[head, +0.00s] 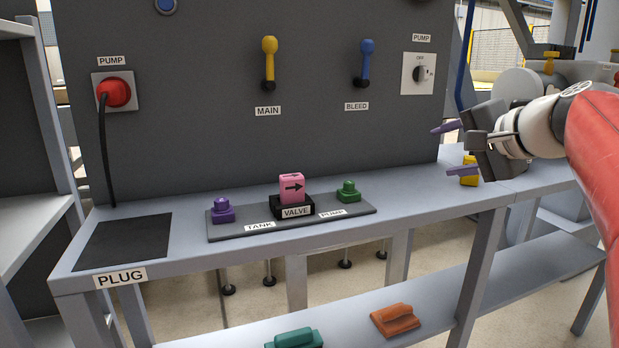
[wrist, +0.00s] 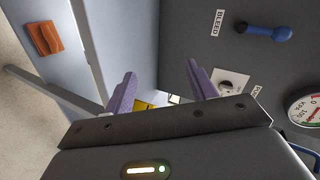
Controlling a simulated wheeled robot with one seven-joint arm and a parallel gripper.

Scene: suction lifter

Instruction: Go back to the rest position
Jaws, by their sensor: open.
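My gripper (head: 455,150) is at the right in the head view, in front of the panel's right edge and above the bench. Its two purple fingers are apart with nothing between them. In the wrist view my gripper (wrist: 165,90) also shows open, with the bench on one side and the panel on the other. The red arm behind it is mine. No rest position is marked in either view.
The bench (head: 420,205) holds a pink valve block (head: 291,187), purple (head: 222,211) and green (head: 348,192) fittings, and a yellow object (head: 469,171) below my gripper. The panel (head: 190,100) carries yellow (head: 269,62) and blue (head: 367,62) levers, a knob (head: 419,73) and a red plug (head: 115,93).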

